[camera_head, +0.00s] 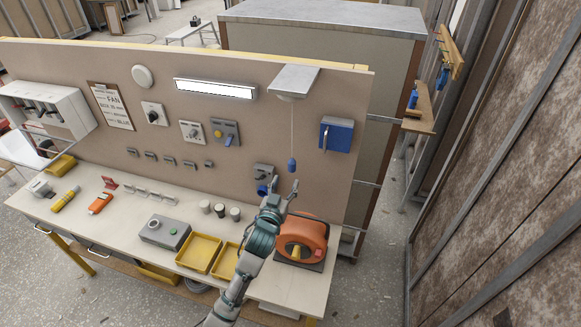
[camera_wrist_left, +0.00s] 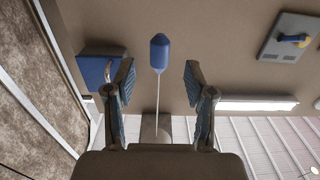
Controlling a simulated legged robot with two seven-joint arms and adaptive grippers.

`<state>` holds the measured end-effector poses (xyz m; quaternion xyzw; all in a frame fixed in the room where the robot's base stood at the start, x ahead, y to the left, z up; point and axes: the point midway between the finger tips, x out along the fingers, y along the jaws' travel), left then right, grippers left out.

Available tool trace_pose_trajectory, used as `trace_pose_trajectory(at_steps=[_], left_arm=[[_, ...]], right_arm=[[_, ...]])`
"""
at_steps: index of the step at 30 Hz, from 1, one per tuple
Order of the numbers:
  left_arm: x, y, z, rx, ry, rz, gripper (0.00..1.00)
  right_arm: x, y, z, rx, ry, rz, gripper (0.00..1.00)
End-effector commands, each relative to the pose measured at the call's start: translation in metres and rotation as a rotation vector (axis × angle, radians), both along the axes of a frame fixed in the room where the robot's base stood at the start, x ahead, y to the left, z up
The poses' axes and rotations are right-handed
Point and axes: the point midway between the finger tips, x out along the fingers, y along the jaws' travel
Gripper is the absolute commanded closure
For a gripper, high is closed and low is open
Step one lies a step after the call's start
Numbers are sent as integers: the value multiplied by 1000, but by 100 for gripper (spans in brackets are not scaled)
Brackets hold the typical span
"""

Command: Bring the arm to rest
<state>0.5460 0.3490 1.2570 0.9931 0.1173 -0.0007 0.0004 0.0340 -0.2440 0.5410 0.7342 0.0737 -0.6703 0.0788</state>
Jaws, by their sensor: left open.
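My left gripper (camera_head: 284,188) is over the right part of the workbench, its fingers pointing up toward the board. A blue pull handle (camera_head: 291,165) hangs on a thin cord from a grey box (camera_head: 294,80) on the board, just above the fingertips. In the left wrist view my gripper (camera_wrist_left: 160,75) is open, its two fingers spread apart. The blue handle (camera_wrist_left: 160,52) shows in line with the gap between them, touching neither finger; its depth is unclear. My right gripper is not in view.
An orange reel (camera_head: 303,238) stands right beside my left arm. Yellow trays (camera_head: 199,252) and a grey button box (camera_head: 164,232) lie to the left. A blue box (camera_head: 336,134) and a switch (camera_head: 264,174) are on the board nearby. Open floor lies to the right.

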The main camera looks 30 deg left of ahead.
Motion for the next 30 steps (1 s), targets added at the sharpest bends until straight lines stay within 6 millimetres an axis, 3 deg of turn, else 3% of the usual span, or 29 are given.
trace_pose_trajectory(at_steps=[17, 20, 23, 25, 30], left_arm=[[-5, -1, 0, 0, 1, 1, 46], [-9, -5, -13, -2, 37, -3, 46], [-24, -16, -51, -4, 149, -16, 46], [-46, -30, -92, -6, 279, -34, 46], [-127, -69, -193, -7, 649, -109, 46]], right_arm=[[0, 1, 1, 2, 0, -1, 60], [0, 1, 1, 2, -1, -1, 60], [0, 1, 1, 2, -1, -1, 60], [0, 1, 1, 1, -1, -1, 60], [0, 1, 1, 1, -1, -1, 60]])
